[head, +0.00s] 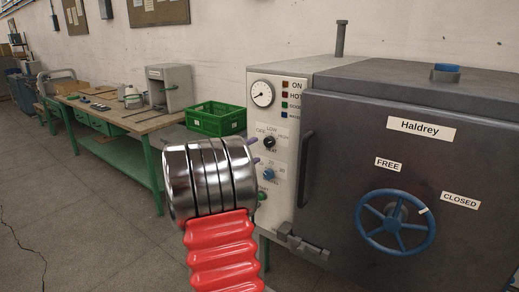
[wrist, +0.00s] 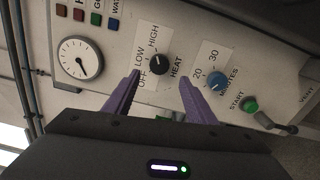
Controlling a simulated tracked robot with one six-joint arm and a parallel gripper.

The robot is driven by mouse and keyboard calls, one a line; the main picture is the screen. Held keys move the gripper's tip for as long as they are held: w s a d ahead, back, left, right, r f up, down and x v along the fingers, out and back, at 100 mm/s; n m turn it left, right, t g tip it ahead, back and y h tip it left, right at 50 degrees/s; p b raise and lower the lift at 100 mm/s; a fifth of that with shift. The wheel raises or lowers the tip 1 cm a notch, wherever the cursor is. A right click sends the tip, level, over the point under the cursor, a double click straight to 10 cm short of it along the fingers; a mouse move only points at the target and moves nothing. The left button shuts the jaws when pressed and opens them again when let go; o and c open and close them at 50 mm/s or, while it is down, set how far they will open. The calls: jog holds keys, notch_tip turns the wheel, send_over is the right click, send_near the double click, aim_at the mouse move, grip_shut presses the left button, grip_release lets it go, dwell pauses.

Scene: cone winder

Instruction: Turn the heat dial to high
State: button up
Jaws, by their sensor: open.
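The heat dial (head: 270,142) is a small black knob on the white control panel of the grey Haldrey oven. In the wrist view the heat dial (wrist: 159,65) sits on a white label reading OFF, LOW and HIGH; its pointer is too small to read surely. My gripper (head: 255,150) is in front of the panel, its purple fingertips just left of the dial in the head view. In the wrist view my gripper (wrist: 160,77) is open and empty, one finger on either side of the dial's position. The fingers look short of the knob, not gripping it.
A blue minutes dial (wrist: 217,82) and a green start button (wrist: 249,104) sit beside the heat dial. A round gauge (head: 262,93) is above. The oven door has a blue handwheel (head: 395,222). A green crate (head: 215,118) stands on the bench behind my arm.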

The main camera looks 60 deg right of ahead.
jog(key=a, duration=0.3)
jog(key=w+a, duration=0.1)
jog(key=a, duration=0.1)
jog(key=shift+a, duration=0.3)
dwell(0.4)
jog(key=s+a+f+g+y, duration=0.25)
jog(key=s+f+y, duration=0.2)
jog(key=f, duration=0.35)
jog(key=s+a+f+m+t+y, duration=0.1)
jog(key=s+a+f+y, duration=0.1)
jog(key=a, duration=0.4)
jog(key=s+a+f+m+y, duration=0.1)
jog(key=a+f+y, duration=0.15)
jog(key=a, duration=0.45)
jog(key=a+r+t+y, duration=0.2)
jog(key=a+t+y, duration=0.1)
jog(key=a, duration=1)
jog(key=a+r+n+t+y, duration=0.1)
jog(key=a+t+y, duration=0.2)
jog(key=a, duration=1.1)
jog(key=a+r+n+t+y, duration=0.1)
jog(key=a+t, duration=0.3)
jog(key=a, duration=1)
jog(key=shift+s+a+r+y, duration=0.15)
jog(key=shift+s+r+y, duration=0.2)
jog(key=shift+r+y, duration=0.5)
